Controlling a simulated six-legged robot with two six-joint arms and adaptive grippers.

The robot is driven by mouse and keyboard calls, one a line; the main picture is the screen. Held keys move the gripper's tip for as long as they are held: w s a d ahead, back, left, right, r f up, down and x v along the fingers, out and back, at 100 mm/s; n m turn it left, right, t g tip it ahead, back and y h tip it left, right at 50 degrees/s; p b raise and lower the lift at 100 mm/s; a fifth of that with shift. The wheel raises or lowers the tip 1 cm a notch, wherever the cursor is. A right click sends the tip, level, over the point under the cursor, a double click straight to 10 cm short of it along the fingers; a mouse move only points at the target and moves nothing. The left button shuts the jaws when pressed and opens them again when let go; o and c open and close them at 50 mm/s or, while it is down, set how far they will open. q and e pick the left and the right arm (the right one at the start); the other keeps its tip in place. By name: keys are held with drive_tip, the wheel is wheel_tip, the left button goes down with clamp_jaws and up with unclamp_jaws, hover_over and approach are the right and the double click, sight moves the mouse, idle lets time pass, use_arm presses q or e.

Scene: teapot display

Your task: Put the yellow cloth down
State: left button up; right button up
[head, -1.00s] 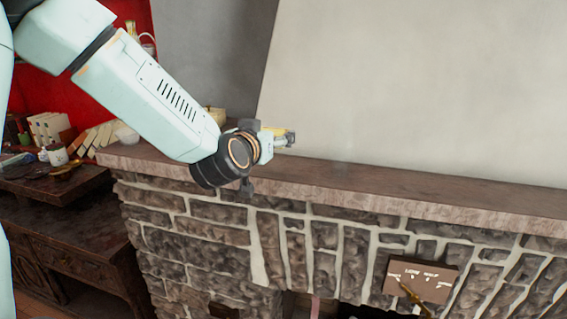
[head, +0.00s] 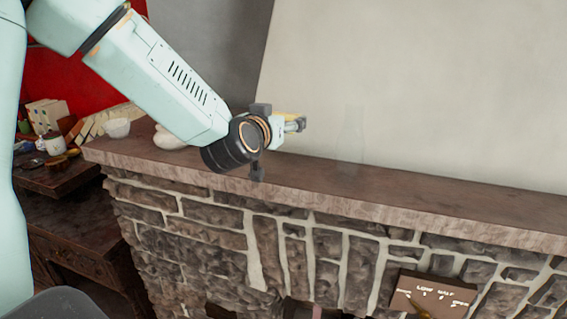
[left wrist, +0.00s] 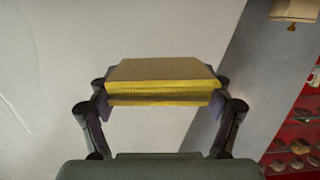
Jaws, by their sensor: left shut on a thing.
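The yellow cloth, a folded block-like pad, shows between the fingers in the left wrist view (left wrist: 163,82). Only a small yellow sliver of the cloth (head: 291,116) shows in the head view. My left gripper (head: 298,124) is shut on the cloth and holds it above the stone mantel (head: 400,192), near its back wall. In the left wrist view the two fingers press the cloth from both sides. My right gripper is not in view.
A faint clear glass shape (head: 351,135) stands on the mantel right of the gripper. A pale rounded object (head: 168,139) sits on the mantel behind my arm. The mantel's right part looks clear.

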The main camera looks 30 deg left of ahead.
sight(281, 167)
use_arm(q)
drive_tip(key=shift+w, duration=0.3)
drive_tip(key=f, duration=0.2)
drive_tip(key=s+f, duration=0.1)
drive_tip(key=shift+s+d+f, duration=0.1)
drive_tip(key=shift+d+f, duration=0.15)
drive_tip(key=shift+d, duration=0.05)
drive_tip(key=f, duration=0.5)
drive_tip(key=shift+w+a+f+b, duration=0.15)
drive_tip(key=shift+w+f+b, duration=0.1)
drive_tip(key=shift+w+b, duration=0.1)
drive_tip(key=shift+s+f, duration=0.2)
drive_tip(key=shift+s, duration=0.05)
drive_tip(key=shift+w+f, duration=0.2)
drive_tip(key=o, duration=0.8)
drive_tip(key=shift+w+f, duration=0.1)
drive_tip(key=o, duration=0.3)
drive_tip(key=shift+s+r, duration=0.2)
drive_tip(key=shift+s, duration=0.05)
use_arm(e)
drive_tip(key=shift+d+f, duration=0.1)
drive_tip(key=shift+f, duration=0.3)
